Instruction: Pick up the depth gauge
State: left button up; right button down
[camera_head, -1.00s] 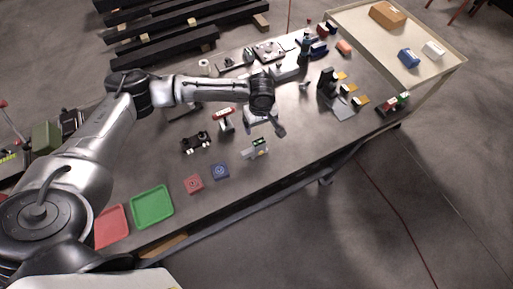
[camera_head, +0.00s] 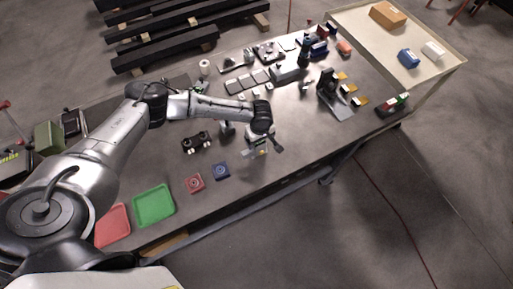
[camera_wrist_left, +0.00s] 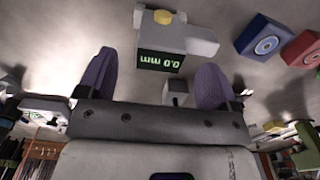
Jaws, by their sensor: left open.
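The depth gauge is a pale grey block with a dark display reading "0.0 mm" and a yellow button; in the left wrist view the depth gauge (camera_wrist_left: 188,41) lies ahead, its display end between the fingertips. In the head view the depth gauge (camera_head: 261,152) is near the table's front edge, partly hidden by my gripper. My left gripper (camera_head: 264,144) is open right above it, with no visible grip on it. Its two purple-grey fingers also show in the left wrist view (camera_wrist_left: 157,72), on either side of the display. My right gripper is not in view.
Blue (camera_head: 221,171) and red (camera_head: 194,183) square blocks lie left of the gauge. A black device (camera_head: 196,142) is behind them. Green (camera_head: 153,205) and red (camera_head: 112,226) trays sit at the front left. A black stand (camera_head: 328,88) is to the right. Bare table lies right of the gripper.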

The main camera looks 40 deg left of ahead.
aim_at(260, 143)
pick_arm(q)
jog(key=shift+f, duration=1.7)
jog(key=c, duration=1.2)
jog(key=shift+c, duration=0.3)
